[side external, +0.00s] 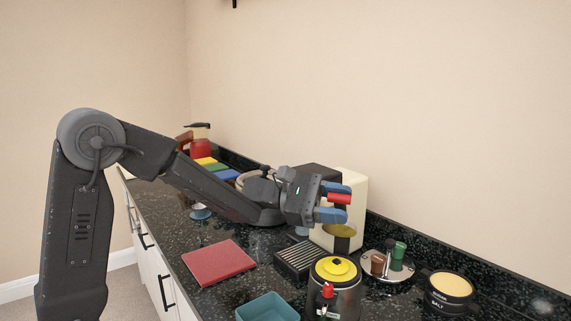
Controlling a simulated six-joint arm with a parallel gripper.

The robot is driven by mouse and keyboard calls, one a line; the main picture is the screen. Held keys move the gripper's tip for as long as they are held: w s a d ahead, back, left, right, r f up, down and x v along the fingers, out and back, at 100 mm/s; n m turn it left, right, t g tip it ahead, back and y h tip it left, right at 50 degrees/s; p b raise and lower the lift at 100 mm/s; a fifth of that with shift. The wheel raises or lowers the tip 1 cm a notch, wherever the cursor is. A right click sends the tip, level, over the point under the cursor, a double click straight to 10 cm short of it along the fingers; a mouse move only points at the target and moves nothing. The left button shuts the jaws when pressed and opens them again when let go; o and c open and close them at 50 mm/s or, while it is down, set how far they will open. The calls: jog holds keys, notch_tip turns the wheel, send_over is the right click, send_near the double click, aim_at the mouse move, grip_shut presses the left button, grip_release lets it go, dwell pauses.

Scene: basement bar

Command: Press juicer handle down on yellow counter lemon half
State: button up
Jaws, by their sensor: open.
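A cream upright machine (354,186), which looks like the juicer, stands at the back of the counter. A red cylindrical grip (339,198), which looks like its handle, sits in front of it. My gripper (336,201) is open, with one blue finger above the red grip and one below it. I cannot tell whether the fingers touch it. A dull yellow round piece (340,230), possibly the lemon half, shows just below the lower finger at the machine's front. My gripper hides part of the machine and the handle's arm.
A metal pot with a yellow lid (335,269) stands in front, beside a black slatted tray (299,260). A teal bin (267,308), a red board (218,262), a metal holder (386,267) and a salt tub (450,291) are nearby. Dark counter is clear around the board.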

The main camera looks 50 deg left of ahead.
jog(key=w+a+r+n, duration=0.4)
jog(key=w+a+n, duration=0.2)
jog(key=w+n, duration=0.2)
jog(key=v, duration=1.3)
jog(key=shift+s, duration=0.45)
jog(key=shift+d+r, duration=0.1)
jog(key=shift+d, duration=0.1)
